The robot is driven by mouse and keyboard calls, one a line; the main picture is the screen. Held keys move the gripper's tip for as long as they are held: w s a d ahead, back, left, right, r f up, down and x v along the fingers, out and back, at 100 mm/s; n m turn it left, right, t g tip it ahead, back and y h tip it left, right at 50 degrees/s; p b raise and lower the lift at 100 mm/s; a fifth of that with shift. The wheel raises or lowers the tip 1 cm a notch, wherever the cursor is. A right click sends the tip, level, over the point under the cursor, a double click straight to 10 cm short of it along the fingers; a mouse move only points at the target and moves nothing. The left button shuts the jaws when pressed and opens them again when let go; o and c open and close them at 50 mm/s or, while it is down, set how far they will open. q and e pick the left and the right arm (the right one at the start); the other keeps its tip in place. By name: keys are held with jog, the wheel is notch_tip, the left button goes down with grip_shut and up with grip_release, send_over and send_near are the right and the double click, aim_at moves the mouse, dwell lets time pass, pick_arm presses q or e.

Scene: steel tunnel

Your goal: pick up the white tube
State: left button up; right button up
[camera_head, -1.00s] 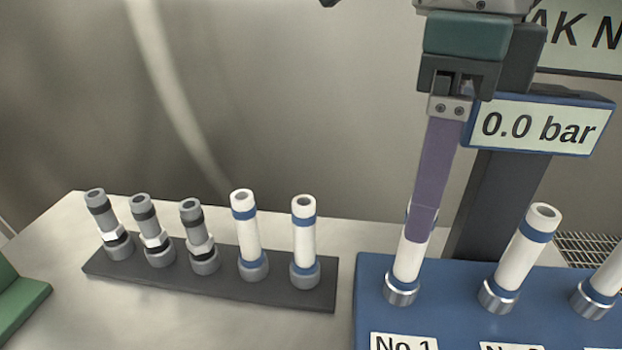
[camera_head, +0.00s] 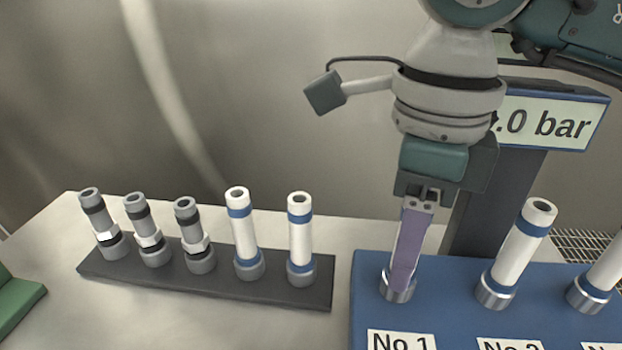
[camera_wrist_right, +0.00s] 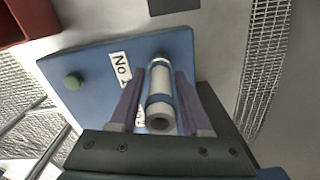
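My right gripper (camera_head: 405,270) points down over the No.1 place of the blue block (camera_head: 450,330). In the right wrist view its two purple fingers (camera_wrist_right: 160,103) stand apart on either side of a white tube (camera_wrist_right: 159,85) with a blue band. A small gap shows beside the tube, so the gripper looks open around it. In the head view the near finger hides most of this tube; its metal collar (camera_head: 397,292) shows below. A second white tube (camera_head: 517,255) stands tilted in the No.2 place. My left gripper is not in view.
A dark rack (camera_head: 210,283) at left holds two white tubes (camera_head: 243,237) (camera_head: 300,237) and several grey fittings (camera_head: 146,228). Another white tube (camera_head: 600,275) stands at the right edge. A pressure display (camera_head: 560,122) on a dark post (camera_head: 500,205) is close behind my right arm.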

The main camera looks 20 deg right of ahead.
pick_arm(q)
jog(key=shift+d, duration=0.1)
pick_arm(e)
grip_shut()
jog(key=shift+r, duration=0.1)
dwell(0.3)
